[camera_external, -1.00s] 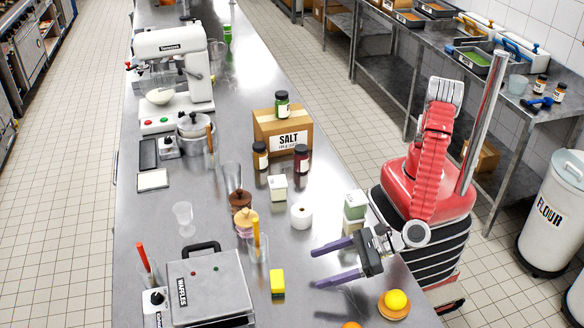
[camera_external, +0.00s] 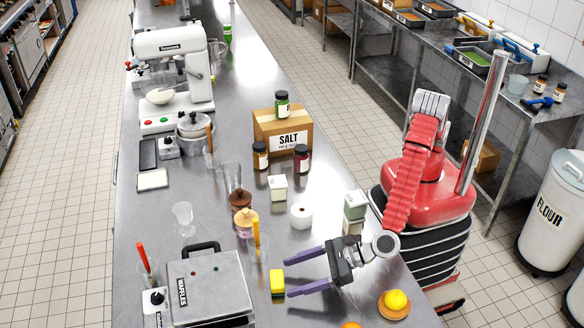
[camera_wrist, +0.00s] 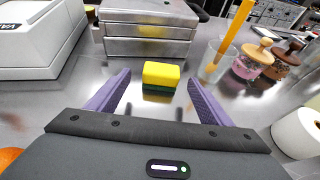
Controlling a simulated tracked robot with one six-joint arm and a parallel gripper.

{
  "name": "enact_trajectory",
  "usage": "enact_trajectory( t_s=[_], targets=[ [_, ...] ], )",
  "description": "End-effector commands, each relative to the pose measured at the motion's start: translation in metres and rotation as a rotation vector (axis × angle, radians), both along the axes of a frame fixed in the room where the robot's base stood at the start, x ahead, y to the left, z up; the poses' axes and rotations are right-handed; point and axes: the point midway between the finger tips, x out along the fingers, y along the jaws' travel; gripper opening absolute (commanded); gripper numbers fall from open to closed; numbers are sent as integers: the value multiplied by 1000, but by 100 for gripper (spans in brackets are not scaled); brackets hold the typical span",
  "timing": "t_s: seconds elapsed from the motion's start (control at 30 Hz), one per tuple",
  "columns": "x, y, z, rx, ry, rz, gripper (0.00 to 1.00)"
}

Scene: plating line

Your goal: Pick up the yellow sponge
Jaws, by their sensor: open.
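The yellow sponge (camera_external: 277,281) with a dark green underside stands on the steel counter, right of the waffle iron. In the wrist view the sponge (camera_wrist: 161,76) sits ahead, between the lines of the two purple fingers and just beyond their tips. My gripper (camera_external: 288,274) is open and empty, low over the counter, with its fingers pointing left toward the sponge. The fingertips are close to the sponge's right side; I cannot tell if either touches it. My gripper also shows at the bottom of the wrist view (camera_wrist: 158,82).
The waffle iron (camera_external: 208,285) stands just left of the sponge. A glass with a yellow stick (camera_external: 257,247) stands behind it.

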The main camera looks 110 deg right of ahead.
Motion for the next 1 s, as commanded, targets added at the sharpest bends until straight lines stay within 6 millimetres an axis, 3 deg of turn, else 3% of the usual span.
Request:
enact_trajectory(
  t_s=[0.4,1.0],
  targets=[
    [42,-12,-17,-1,1,-2,73],
    [45,-12,-18,0,1,-1,73]
  ],
)
